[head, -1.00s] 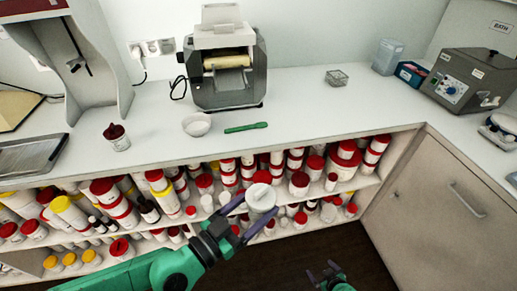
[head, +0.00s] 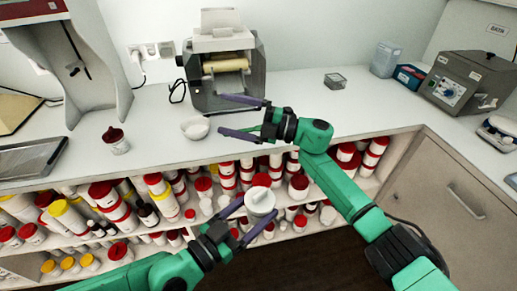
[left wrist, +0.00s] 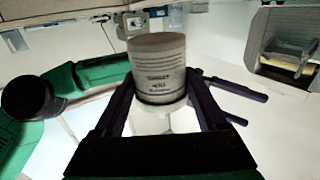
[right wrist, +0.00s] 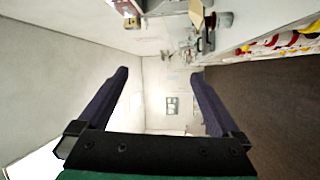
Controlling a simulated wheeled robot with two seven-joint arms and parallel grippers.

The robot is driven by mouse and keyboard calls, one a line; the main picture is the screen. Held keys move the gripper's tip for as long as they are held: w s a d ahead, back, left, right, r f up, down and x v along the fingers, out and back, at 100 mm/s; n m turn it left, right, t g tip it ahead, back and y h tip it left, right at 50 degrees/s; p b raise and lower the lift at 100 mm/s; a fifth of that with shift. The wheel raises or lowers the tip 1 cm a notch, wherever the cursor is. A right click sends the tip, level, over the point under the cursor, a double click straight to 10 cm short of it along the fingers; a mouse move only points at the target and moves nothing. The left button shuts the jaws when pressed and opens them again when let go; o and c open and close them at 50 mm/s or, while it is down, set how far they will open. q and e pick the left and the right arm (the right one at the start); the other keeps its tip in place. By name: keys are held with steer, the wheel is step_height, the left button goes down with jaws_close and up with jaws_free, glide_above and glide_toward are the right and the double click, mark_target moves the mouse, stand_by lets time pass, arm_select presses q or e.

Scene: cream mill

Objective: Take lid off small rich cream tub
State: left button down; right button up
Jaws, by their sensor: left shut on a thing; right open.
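My left gripper (head: 257,218) is shut on a small white tub (head: 260,206) with a pale lid (head: 260,194). It holds the tub in front of the shelf, below the worktop edge. The lid is on and has a raised bar across its top. The left wrist view shows the tub (left wrist: 158,68) between the fingers, with dark print on its side that is too blurred to read. My right gripper (head: 222,115) is open, its fingers pointing left over the worktop, above and apart from the tub. The right wrist view shows nothing between its fingers.
The worktop holds a roller mill (head: 224,66), a white bowl (head: 195,128), a red-topped jar (head: 115,141) and a green spatula, partly hidden by my right gripper. Shelves below are crowded with red- and yellow-lidded tubs.

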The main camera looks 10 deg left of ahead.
steer(key=s+a+r+n+g+h, duration=0.1)
steer(key=s+r+n+g+h, duration=0.15)
steer(key=s+n+h, duration=0.35)
steer(key=s+a+r+n+g+h, duration=0.1)
steer(key=s+r+n+g+h, duration=0.1)
steer(key=s+n+g+h, duration=0.5)
steer(key=t+h, duration=0.6)
steer(key=t, duration=0.2)
glide_above(258, 192)
steer(key=shift+n, duration=0.4)
step_height(258, 192, down, 12)
steer(key=shift+f, duration=0.25)
steer(key=shift+c, duration=0.3)
steer(key=c, duration=1.2)
steer(key=shift+r, duration=0.15)
